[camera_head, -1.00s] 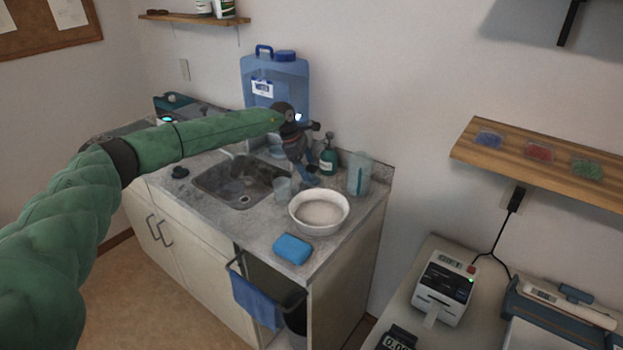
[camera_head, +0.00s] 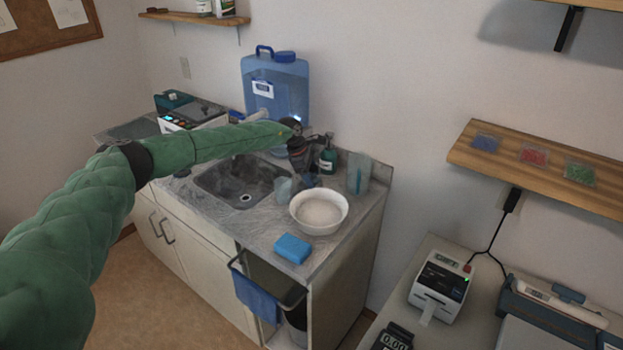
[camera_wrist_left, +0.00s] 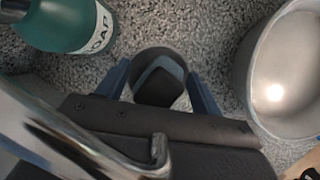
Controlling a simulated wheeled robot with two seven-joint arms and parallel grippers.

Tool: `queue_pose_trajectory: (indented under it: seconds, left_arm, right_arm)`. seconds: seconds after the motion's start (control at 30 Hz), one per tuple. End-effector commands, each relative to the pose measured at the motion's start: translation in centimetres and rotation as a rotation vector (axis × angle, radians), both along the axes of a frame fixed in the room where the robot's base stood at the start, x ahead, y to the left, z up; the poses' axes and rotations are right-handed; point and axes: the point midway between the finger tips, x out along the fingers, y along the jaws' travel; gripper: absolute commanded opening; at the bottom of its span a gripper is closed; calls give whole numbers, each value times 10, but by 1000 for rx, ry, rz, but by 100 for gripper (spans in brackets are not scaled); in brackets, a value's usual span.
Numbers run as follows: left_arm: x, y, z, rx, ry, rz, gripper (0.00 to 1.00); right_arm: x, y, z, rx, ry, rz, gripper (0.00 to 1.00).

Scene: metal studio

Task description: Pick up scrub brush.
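My left gripper (camera_head: 310,181) is low over the counter, between the green soap bottle and the white bowl. In the left wrist view its two blue fingers (camera_wrist_left: 162,88) are apart, one on each side of a round grey thing with a dark top (camera_wrist_left: 155,80). This may be the scrub brush, but the wrist housing hides part of it, and I cannot tell whether the fingers touch it. In the head view the gripper and wrist hide that spot. My right gripper is not in view.
The soap bottle (camera_head: 327,160) and a clear pitcher (camera_head: 358,174) stand behind the gripper. The white bowl (camera_head: 319,228) is to the right front, a clear cup (camera_head: 283,189) to the left by the sink (camera_head: 215,187). A blue sponge (camera_head: 293,249) lies near the front edge.

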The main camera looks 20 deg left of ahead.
Motion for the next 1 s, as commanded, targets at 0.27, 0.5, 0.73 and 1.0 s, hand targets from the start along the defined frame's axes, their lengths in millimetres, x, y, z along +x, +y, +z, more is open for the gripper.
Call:
queue_pose_trajectory:
  seconds: [0.27, 0.5, 0.73, 1.0]
  left_arm:
    - [0, 0, 0, 0, 0, 0, 30]
    - [0, 0, 2, -1, -1, 0, 30]
    - [-7, 24, 5, 1, 1, 4, 30]
    - [-27, 90, 3, 0, 0, 3, 30]
  right_arm:
    - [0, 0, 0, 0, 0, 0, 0]
    - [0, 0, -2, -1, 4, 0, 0]
    - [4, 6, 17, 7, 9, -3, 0]
    - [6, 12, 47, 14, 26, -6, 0]
